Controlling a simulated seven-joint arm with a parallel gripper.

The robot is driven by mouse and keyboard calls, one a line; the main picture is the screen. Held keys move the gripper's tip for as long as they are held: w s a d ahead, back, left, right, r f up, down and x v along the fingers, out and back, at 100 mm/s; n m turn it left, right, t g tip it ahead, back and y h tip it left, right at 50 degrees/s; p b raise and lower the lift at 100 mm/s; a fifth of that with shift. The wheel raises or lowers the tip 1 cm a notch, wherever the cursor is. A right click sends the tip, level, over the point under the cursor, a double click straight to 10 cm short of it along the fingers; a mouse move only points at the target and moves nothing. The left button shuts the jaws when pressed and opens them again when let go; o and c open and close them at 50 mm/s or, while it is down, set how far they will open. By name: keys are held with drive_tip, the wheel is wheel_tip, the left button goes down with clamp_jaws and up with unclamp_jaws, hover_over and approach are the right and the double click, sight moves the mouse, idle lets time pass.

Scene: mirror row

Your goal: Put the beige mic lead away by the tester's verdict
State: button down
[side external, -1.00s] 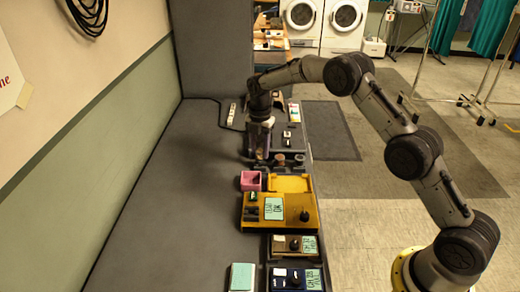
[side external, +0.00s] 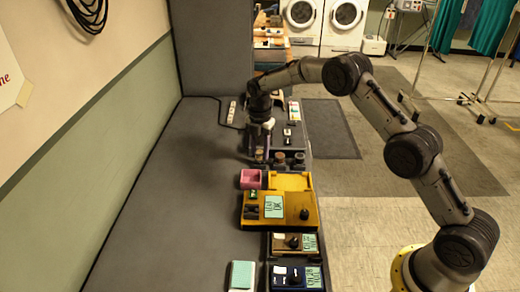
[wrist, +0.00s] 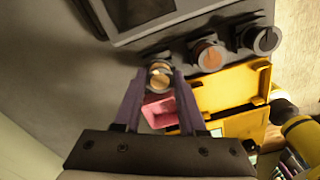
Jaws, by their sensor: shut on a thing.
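My gripper (wrist: 160,78) is shut on a small round beige piece, which I take to be an end of the beige mic lead (wrist: 159,81). It is at the left grey cup of a row of three. In the side view my gripper (side external: 259,150) points down at that row; the beige piece is too small to make out there. The yellow tester (side external: 308,203) has a pale green panel (side external: 274,207) with dark lettering that seems to read "LEAD OK", a black knob and a small green patch. Whether the beige piece touches the cup is hard to tell.
An orange-topped cup (wrist: 208,55) and a grey-topped cup (wrist: 262,40) stand beside the held piece. A pink box (side external: 251,179) and a yellow tray (side external: 290,181) lie between cups and tester. Brown and blue units stand nearer. The left of the bench (side external: 170,200) is clear.

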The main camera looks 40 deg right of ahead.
drive_tip(key=shift+f, duration=0.4)
drive_tip(key=shift+c, duration=2)
unclamp_jaws()
wheel_tip(320, 180, up, 14)
